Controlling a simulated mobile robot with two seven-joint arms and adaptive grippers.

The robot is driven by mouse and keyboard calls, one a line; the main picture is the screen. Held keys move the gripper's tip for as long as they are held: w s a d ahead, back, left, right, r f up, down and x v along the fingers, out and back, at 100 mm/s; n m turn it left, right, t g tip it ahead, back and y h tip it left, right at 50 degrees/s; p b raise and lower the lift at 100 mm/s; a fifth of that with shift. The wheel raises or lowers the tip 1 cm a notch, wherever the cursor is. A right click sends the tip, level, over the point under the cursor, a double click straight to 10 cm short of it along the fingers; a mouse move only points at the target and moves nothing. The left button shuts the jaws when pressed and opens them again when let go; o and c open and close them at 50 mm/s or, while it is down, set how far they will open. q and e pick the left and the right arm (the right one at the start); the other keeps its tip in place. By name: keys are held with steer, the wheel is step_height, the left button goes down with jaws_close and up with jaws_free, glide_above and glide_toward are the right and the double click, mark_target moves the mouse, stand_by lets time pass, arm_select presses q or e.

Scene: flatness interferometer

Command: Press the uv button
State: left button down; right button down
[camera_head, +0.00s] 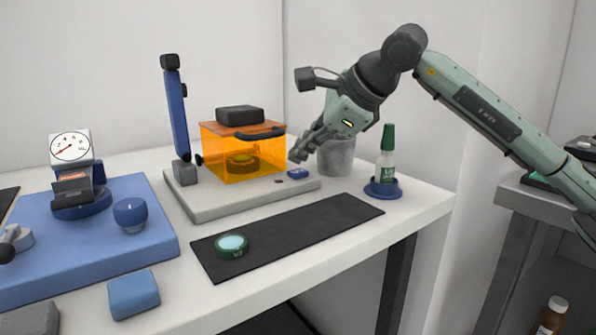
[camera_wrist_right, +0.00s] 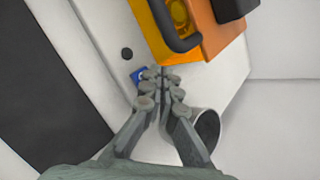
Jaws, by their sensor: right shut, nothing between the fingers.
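A small blue block with a pale mark (camera_head: 298,173), which looks like the uv button, sits at the front right of the light grey base (camera_head: 205,208), beside the orange box (camera_head: 220,160). Its label is too small to read. In the right wrist view the blue block (camera_wrist_right: 137,75) is partly hidden by my fingertips. My right gripper (camera_head: 297,156) is shut and empty, its fingertips pointing down just above the block; I cannot tell whether they touch it. It also shows in the right wrist view (camera_wrist_right: 161,77). My left gripper is not in view.
A grey cup (camera_head: 337,158) stands close behind the right gripper. A green-capped bottle (camera_head: 387,155) stands in a blue holder to the right. A black mat (camera_head: 310,225) with a green-rimmed disc (camera_head: 232,246) lies in front. A blue upright arm (camera_head: 177,110) rises left of the box.

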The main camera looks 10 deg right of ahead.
mark_target(302, 172)
stand_by(0.5)
steer(key=shift+f+b, duration=0.4)
steer(key=shift+b, duration=0.05)
steer(key=shift+f+b, duration=0.45)
steer(key=shift+f, duration=0.1)
stand_by(0.5)
steer(key=shift+r, duration=0.1)
steer(key=shift+r+p, duration=0.6)
steer(key=shift+r, duration=0.25)
steer(key=shift+r+p, duration=1.75)
steer(key=shift+r, duration=0.8)
steer(key=shift+f, duration=0.1)
